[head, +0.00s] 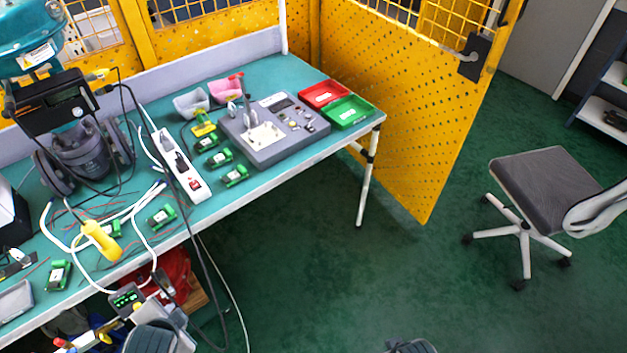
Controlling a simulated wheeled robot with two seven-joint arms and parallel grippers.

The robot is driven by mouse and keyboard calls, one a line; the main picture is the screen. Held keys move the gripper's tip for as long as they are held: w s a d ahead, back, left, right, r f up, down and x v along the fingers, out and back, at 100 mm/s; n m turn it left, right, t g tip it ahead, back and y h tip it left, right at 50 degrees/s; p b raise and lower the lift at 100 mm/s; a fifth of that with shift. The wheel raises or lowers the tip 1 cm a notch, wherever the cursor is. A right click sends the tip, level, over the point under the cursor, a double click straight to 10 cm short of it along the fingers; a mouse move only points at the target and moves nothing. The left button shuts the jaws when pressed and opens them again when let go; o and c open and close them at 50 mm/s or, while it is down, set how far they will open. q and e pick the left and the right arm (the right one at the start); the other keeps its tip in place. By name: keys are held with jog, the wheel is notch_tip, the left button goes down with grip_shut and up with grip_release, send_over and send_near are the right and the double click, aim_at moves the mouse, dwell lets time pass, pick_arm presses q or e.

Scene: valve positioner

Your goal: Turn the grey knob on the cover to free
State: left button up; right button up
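The valve positioner is a black box (50,104) at the upper left, mounted below a teal actuator housing (28,38). The cover is its dark front face, with a small display. A small light spot (78,112) at the right of this face may be the grey knob; it is too small to tell its setting. A grey valve body with round flanges (80,150) stands below on the bench. No fingers of either of my grippers can be made out.
The teal bench (262,190) holds a white power strip (180,165), loose cables, several green modules, a grey fixture (275,130), and red (323,93) and green (348,111) trays. Yellow perforated panels (415,115) border the bench. A chair (545,180) stands right. The floor between is clear.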

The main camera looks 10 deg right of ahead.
aim_at(79, 114)
jog(key=s+d+f+g, duration=0.1)
jog(key=s+f, duration=0.3)
jog(key=f, duration=0.5)
jog(key=s+f, duration=0.3)
jog(key=f, duration=0.6)
pick_arm(q)
jog(key=w+a+r+m+t+y, duration=0.2)
jog(key=w+a+r+m+t, duration=0.1)
jog(key=w+r+m, duration=0.4)
jog(key=w+a+r+m+t+y, duration=0.2)
jog(key=w+a+r+m, duration=0.3)
jog(key=w+r+m, duration=0.3)
jog(key=w+a+r+m+t+y, duration=0.3)
jog(key=w+a+r+m+t, duration=0.1)
jog(key=w+r+m, duration=0.4)
notch_tip(79, 114, up, 4)
jog(key=w, duration=0.2)
jog(key=shift+w, duration=0.4)
pick_arm(e)
jog(key=s+d+f+g, duration=0.1)
jog(key=s+d+f, duration=0.1)
jog(key=s+f, duration=0.8)
jog(key=s, duration=0.4)
jog(key=shift+s+d, duration=0.15)
jog(key=shift+d, duration=0.2)
pick_arm(q)
jog(key=shift+w+a+p, duration=0.1)
jog(key=shift+a+p, duration=0.1)
jog(key=shift+p, duration=0.1)
